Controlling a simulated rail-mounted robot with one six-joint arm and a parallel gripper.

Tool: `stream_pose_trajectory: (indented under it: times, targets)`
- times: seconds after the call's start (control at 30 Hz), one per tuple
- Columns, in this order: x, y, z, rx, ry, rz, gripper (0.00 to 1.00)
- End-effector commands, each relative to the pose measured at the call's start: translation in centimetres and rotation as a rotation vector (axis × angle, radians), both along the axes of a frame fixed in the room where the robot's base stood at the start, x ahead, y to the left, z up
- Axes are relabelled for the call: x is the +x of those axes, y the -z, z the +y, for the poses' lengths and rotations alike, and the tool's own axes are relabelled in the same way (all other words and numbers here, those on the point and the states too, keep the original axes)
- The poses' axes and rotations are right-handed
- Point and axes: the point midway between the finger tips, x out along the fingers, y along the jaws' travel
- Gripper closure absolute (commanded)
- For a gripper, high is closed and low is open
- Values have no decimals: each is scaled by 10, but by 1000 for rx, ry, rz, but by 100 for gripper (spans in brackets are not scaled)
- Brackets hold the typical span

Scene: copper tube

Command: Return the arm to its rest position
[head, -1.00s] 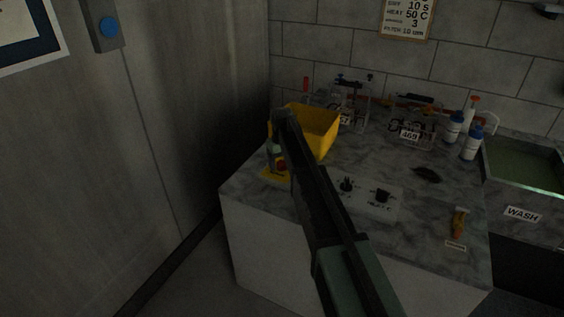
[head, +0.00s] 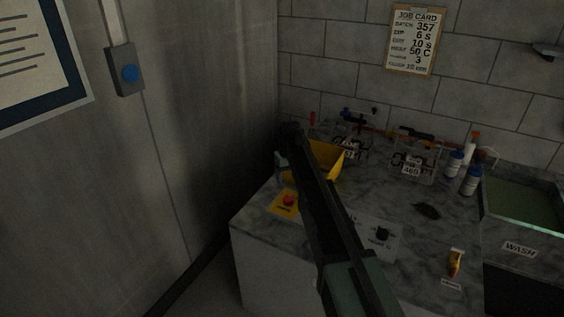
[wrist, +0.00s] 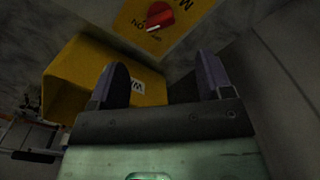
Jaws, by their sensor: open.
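My arm reaches across the counter from the lower middle of the head view. In the wrist view my gripper (wrist: 165,85) is open, its two dark fingers apart with nothing between them. A yellow bin (wrist: 85,75) lies left of and partly behind the left finger there. A yellow plate with a red switch (wrist: 160,17) shows beyond the fingertips. In the head view the yellow bin (head: 328,158) is partly hidden behind my arm, and the red switch (head: 289,200) is just left of the arm. The fingers are hard to make out in the head view.
Wire racks with labels (head: 412,166) and blue-and-white bottles (head: 470,182) stand at the counter's back. A wash basin (head: 525,195) is at the right. A grey wall (head: 215,120) stands close on the left.

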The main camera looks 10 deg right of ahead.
Motion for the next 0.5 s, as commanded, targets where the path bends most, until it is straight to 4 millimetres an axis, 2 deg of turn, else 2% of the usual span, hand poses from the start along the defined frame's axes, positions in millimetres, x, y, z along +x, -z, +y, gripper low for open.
stream_pose_trajectory:
  times: [0.07,0.17,0.2,0.27,0.3,0.4,0.5]
  targets:
    - [-43,0,0,0,40,1,27]
    - [-126,-9,0,0,101,1,27]
    - [-165,-14,1,0,126,1,27]
    - [-221,-21,1,-1,158,1,27]
    - [-255,-26,1,-1,176,1,27]
    - [-323,-36,1,-1,199,1,27]
    - [-360,-42,1,-1,201,1,27]
